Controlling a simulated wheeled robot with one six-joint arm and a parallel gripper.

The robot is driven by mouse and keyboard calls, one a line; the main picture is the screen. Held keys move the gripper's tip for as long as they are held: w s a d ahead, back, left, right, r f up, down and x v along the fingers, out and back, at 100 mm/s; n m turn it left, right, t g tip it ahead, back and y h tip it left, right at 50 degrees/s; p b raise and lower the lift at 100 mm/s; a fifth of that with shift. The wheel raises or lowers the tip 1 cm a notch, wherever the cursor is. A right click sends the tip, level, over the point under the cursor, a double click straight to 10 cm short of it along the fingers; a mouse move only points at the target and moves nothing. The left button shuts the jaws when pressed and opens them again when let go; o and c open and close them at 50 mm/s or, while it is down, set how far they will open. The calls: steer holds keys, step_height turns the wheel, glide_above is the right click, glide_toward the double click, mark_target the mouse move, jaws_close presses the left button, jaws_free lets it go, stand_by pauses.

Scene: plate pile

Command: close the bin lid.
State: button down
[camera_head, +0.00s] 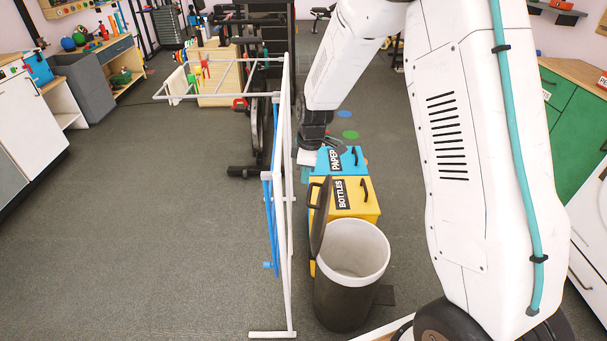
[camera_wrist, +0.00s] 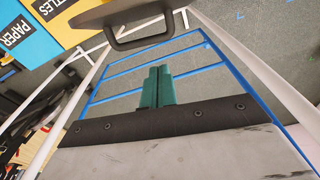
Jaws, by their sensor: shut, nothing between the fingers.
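The round bin (camera_head: 340,300) is dark grey with a pale inside, and its mouth is uncovered in the head view. Its dark lid (camera_head: 321,225) stands nearly upright at the left rim. A loop handle (camera_head: 315,190) juts from the lid's left face. The wrist view shows part of the lid (camera_wrist: 108,12) at the top with its handle (camera_wrist: 145,42). My gripper (camera_wrist: 158,70) has teal fingers shut together and empty, apart from the handle and below it in that picture. In the head view my gripper (camera_head: 305,173) is small, beyond the lid near the blue box.
A white and blue drying rack (camera_head: 288,230) stands close along the left of the bin; its blue bars (camera_wrist: 105,70) fill the wrist view. A yellow bottles box (camera_head: 355,197) and blue paper box (camera_head: 350,160) stand behind the bin. Open floor (camera_head: 150,230) lies left of the rack.

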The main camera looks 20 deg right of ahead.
step_height(320, 180, down, 7)
steer(key=shift+a, duration=0.4)
